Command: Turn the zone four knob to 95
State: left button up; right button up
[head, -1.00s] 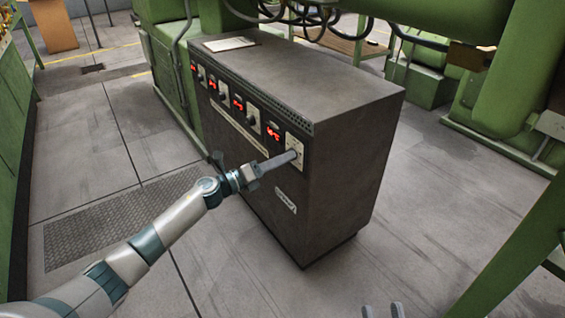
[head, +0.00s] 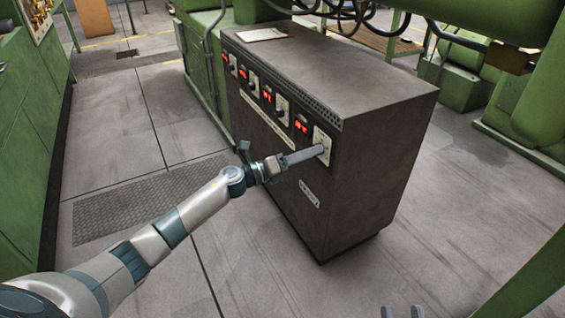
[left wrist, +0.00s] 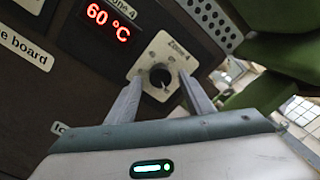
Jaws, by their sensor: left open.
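The zone four knob (left wrist: 160,77) is a dark round knob on a pale plate (left wrist: 158,48) marked "Zone 4" in the left wrist view. The red display (left wrist: 108,18) beside it reads 60 °C; it also shows in the head view (head: 301,127). My left gripper (left wrist: 156,90) is open, with one finger on each side of the knob. I cannot tell whether the fingers touch it. In the head view my left gripper (head: 318,151) reaches the last plate on the dark control cabinet (head: 350,195) and hides the knob. My right gripper (head: 402,312) barely shows at the bottom edge.
Other knobs (head: 282,107) and red displays line the cabinet's front face. A paper (head: 262,34) lies on its top. Green machinery (head: 470,75) stands behind and to the right. The floor (head: 410,235) right of the cabinet is clear.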

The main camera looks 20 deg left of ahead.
pick_arm(q)
jog(key=r+v, duration=0.1)
jog(key=v, duration=1.6)
jog(key=shift+f, duration=0.5)
pick_arm(e)
jog(key=shift+w+f+g, duration=0.4)
jog(key=shift+w+f, duration=0.05)
jog(key=shift+f, duration=0.2)
pick_arm(q)
jog(key=shift+s+d, duration=0.1)
jog(key=shift+d, duration=0.05)
pick_arm(e)
jog(key=shift+f, duration=0.1)
